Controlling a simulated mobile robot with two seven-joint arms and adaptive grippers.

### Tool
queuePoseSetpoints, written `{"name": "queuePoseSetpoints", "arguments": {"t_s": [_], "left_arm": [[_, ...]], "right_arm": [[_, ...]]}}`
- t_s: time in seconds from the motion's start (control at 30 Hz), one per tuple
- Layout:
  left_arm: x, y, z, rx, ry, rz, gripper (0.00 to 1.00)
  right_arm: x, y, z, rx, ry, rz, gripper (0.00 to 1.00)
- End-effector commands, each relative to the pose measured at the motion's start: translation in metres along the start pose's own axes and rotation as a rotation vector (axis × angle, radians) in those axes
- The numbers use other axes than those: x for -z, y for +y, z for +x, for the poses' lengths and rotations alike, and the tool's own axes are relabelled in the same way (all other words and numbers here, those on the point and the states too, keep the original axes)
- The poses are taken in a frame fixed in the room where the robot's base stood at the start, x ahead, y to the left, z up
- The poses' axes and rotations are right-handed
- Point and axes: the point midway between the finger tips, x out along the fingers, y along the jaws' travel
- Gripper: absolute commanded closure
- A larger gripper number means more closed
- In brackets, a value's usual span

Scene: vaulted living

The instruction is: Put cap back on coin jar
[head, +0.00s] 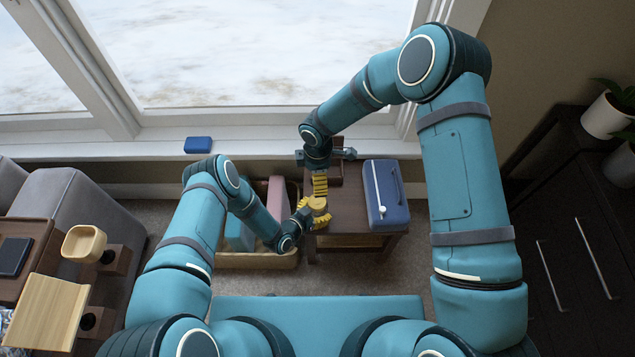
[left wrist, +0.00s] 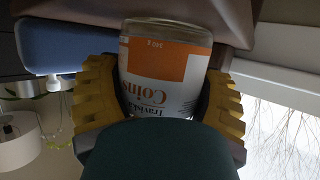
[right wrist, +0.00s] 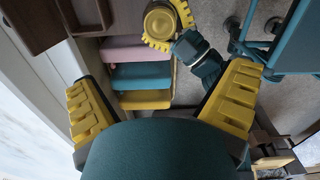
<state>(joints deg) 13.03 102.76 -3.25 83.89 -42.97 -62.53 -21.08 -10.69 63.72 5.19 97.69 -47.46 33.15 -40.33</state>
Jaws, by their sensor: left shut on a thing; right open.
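My left gripper (head: 312,214) is shut around the side of the coin jar (left wrist: 165,75), which has an orange and white label reading "Coins". The left wrist picture is upside down; the jar stands upright by the small brown table's edge. Its round golden top (head: 318,203) shows in the head view and also in the right wrist view (right wrist: 160,22). I cannot tell whether that is a cap or coins seen through an open mouth. My right gripper (head: 320,184) is open and empty, over the table, just beyond the jar. No separate cap can be made out.
The small brown table (head: 350,241) bears a blue case (head: 386,195) on its right. A crate (head: 240,261) with pink and teal things stands left of it. A blue box (head: 198,145) lies on the window sill. A dark cabinet (head: 570,240) stands at right.

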Motion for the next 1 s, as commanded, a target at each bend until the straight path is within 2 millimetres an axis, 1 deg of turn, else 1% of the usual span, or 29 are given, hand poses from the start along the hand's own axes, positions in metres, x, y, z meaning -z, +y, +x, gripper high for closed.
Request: {"name": "queuePoseSetpoints", "arguments": {"t_s": [0.03,0.13,0.43,0.47,0.5,0.53,0.83,0.93,1.0], "left_arm": [[0.0,0.0,0.0,0.0,0.0,0.0,1.0],[0.0,0.0,0.0,0.0,0.0,0.0,1.0],[0.0,0.0,0.0,0.0,0.0,0.0,1.0],[0.0,0.0,0.0,0.0,0.0,0.0,0.19],[0.0,0.0,0.0,0.0,0.0,0.0,0.05],[0.0,0.0,0.0,0.0,0.0,0.0,0.0],[0.0,0.0,-0.002,0.0,0.0,0.0,0.0],[0.0,-0.001,-0.008,0.001,0.0,0.0,0.0],[0.0,-0.001,-0.017,0.001,-0.001,0.0,0.0]], "right_arm": [[0.0,0.0,-0.005,-0.001,0.0,0.0,0.0],[0.0,0.0,-0.01,0.0,0.0,0.0,0.0],[0.0,0.0,-0.012,0.0,0.0,0.0,0.0],[0.0,0.0,-0.012,0.0,0.0,0.0,0.0],[0.0,0.0,-0.012,0.0,0.0,0.0,0.0],[0.0,0.0,-0.012,0.0,0.0,0.0,0.0],[0.0,0.0,-0.012,0.0,0.0,0.0,0.0],[0.0,0.0,-0.012,0.0,0.0,0.0,0.0],[0.0,0.0,-0.012,0.0,0.0,0.0,0.0]]}}
